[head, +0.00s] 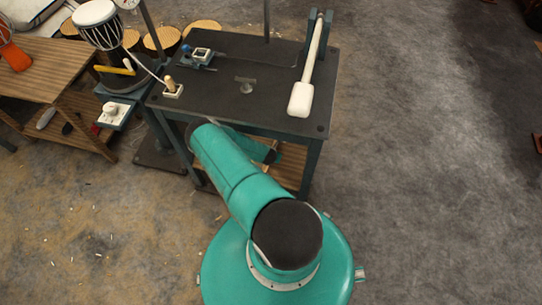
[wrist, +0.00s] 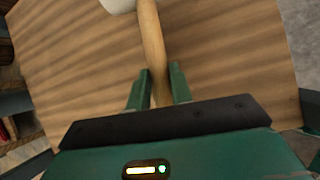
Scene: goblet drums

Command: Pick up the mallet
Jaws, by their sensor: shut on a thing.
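The mallet (wrist: 151,40) has a pale wooden handle and a whitish head, which is cut off by the top edge of the wrist view. My gripper (wrist: 160,80) has its two green fingers on either side of the handle and is shut on it. The handle's lower end is between the fingers, near the dark palm. Behind the mallet is a striped wooden board (wrist: 75,65); I cannot tell whether the mallet touches it. In the head view the mallet and my fingers are hidden, as my arm reaches in under the dark tabletop (head: 225,85).
A long white paddle-shaped piece (head: 302,97) lies on the tabletop, by an upright bracket. Small fixtures (head: 201,54) stand at its left. A wooden lower shelf (head: 290,168) shows below. A wooden bench (head: 45,70) and drum (head: 97,22) are left. Floor at right is clear.

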